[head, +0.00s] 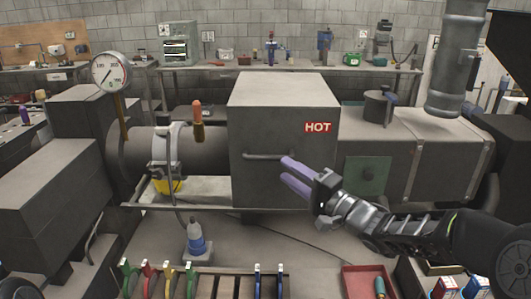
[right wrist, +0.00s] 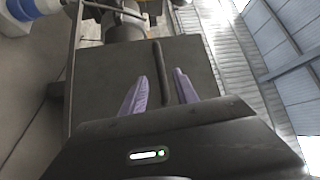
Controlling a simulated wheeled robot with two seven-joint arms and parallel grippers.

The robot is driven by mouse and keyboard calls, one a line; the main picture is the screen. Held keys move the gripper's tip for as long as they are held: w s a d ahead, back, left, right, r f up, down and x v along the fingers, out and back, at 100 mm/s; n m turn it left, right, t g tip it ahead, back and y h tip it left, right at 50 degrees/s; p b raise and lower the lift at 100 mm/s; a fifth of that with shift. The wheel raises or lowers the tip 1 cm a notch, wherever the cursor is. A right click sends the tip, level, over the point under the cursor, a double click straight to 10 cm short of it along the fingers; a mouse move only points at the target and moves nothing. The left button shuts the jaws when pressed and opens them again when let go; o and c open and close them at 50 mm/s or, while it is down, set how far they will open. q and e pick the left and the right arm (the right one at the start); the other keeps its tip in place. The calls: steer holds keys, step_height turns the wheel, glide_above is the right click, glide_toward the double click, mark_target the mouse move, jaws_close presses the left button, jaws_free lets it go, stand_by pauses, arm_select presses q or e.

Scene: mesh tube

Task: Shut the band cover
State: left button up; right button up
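The band cover, a large dark grey box (head: 277,125) with a red HOT label (head: 318,127), stands in the middle of the head view. A horizontal bar handle (head: 262,157) is on its front face. To its left, part of the barrel (head: 128,153) with a pale band (head: 172,147) is uncovered. My right gripper (head: 290,174), with purple fingers, is at the handle's right end. In the right wrist view the fingers are apart, with the handle (right wrist: 160,75) showing between them. I cannot tell whether they touch it. My left gripper is not in view.
A rail (head: 165,208) runs below the cover. An orange-tipped part (head: 198,120) stands just left of it, and a dial gauge (head: 110,70) further left. A blue-and-white bottle (head: 195,238), a tool rack (head: 205,280) and a red tray (head: 367,282) are in front.

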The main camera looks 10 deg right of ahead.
mark_target(269, 158)
steer(key=shift+p+x, duration=1)
steer(key=shift+x, duration=2.9)
steer(key=shift+s, duration=0.1)
jaws_close()
